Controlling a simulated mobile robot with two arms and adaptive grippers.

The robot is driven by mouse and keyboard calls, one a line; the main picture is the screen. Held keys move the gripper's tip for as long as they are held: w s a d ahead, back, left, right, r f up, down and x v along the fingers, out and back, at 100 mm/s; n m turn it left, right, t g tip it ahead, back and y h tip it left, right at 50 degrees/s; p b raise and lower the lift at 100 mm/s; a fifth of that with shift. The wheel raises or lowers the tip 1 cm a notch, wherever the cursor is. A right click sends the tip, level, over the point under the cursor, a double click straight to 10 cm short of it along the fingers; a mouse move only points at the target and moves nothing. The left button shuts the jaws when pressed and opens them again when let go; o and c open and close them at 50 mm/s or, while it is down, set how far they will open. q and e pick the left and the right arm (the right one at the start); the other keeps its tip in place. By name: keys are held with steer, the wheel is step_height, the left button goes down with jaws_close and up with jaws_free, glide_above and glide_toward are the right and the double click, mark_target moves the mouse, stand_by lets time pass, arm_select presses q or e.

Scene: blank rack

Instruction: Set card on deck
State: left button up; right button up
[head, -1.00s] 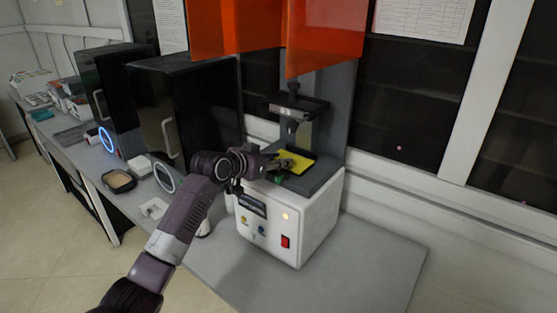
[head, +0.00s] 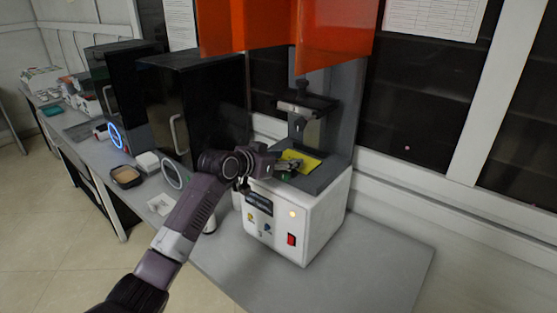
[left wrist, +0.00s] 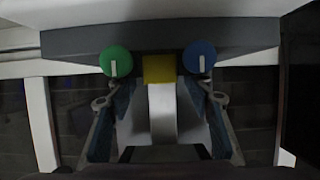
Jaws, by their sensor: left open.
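A yellow card (head: 308,162) lies on or just over the dark deck (head: 325,176) of a white-bodied machine (head: 320,213). I cannot tell whether it rests flat there. My left gripper (head: 289,166) reaches in from the left at the card's near left side. The gripper covers part of the card in the head view. My right gripper is out of view.
An orange cover (head: 335,35) hangs above the machine, and a grey head (head: 305,104) stands over the deck. A black cabinet (head: 195,105) is to the left. A tan tray (head: 126,177) lies on the counter. The counter (head: 385,260) right of the machine is clear.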

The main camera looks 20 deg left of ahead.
arm_select(q)
steer(key=v, duration=1.2)
steer(key=s+d+f+g+y, duration=0.1)
steer(key=s+d+f+g, duration=0.15)
steer(key=s+f, duration=0.7)
steer(key=s+d+f+g+y, duration=0.15)
steer(key=s+d+f, duration=0.4)
steer(key=f, duration=0.75)
steer(key=s+a+f+n+g+y, duration=0.1)
steer(key=s+f+g, duration=0.25)
steer(key=s, duration=0.95)
steer(key=s+a+f+n+g+y, duration=0.15)
steer(key=s+f, duration=0.35)
steer(key=s, duration=0.7)
step_height(320, 180, down, 26)
steer(key=s+g, duration=0.2)
steer(key=s+a+f, duration=0.2)
steer(key=s+f, duration=1.5)
steer(key=shift+a+m+g+b, duration=0.25)
steer(key=shift+m+g+b, duration=0.1)
steer(key=shift+m+g, duration=0.1)
